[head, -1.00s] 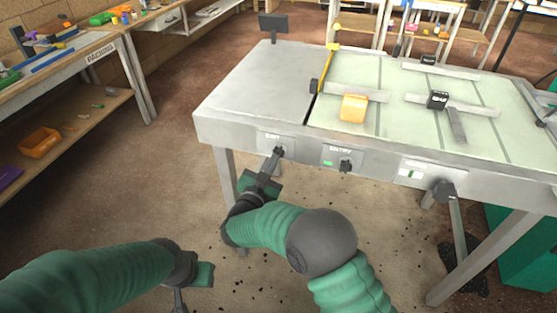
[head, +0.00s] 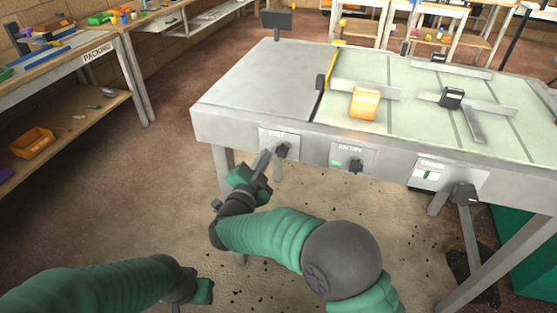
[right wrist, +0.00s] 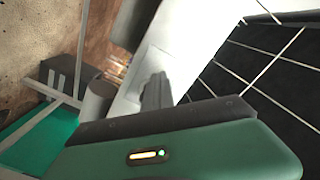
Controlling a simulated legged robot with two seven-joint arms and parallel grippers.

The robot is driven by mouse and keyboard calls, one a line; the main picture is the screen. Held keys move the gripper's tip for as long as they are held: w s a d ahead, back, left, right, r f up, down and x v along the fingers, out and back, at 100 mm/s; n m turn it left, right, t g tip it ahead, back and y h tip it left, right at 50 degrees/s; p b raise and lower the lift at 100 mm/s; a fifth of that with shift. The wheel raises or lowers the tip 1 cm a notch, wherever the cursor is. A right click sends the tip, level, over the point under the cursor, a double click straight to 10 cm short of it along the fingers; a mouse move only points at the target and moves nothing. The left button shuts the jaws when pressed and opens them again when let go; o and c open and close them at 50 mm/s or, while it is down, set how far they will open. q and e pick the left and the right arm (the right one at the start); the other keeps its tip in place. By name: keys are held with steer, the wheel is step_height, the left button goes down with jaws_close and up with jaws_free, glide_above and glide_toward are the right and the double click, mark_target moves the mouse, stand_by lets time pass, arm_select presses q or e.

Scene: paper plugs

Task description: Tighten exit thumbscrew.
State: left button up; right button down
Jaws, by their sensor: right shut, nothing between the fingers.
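The exit thumbscrew (head: 283,150) is a dark knob on the pale EXIT plate (head: 268,136), on the front face of the grey table. My right gripper (head: 266,157) is shut and empty, with its tip just left of and below the knob. I cannot tell whether it touches the knob. In the right wrist view, the grey fingers (right wrist: 156,92) show together against a white surface, and the knob cannot be made out. My left gripper (head: 178,303) is low in the head view, partly cut off by the bottom edge, its jaws unclear.
The ENTRY knob (head: 355,165) and a larger dark knob with a lever (head: 465,195) are to the right on the same front. An orange block (head: 364,103) lies on the tabletop. A packing bench (head: 62,68) stands at left. Floor before the table is open.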

steer(key=shift+d+f+m, duration=0.15)
steer(key=shift+m, duration=0.15)
steer(key=shift+s+d+m+b, duration=0.15)
steer(key=shift+d+m+b, duration=0.35)
steer(key=shift+m+b, duration=0.4)
steer(key=m+b, duration=0.2)
steer(key=b, duration=0.1)
steer(key=m+b, duration=0.2)
steer(key=shift+r, duration=0.25)
steer(key=c, duration=1)
jaws_free()
steer(key=shift+d, duration=0.15)
steer(key=shift+c, duration=0.2)
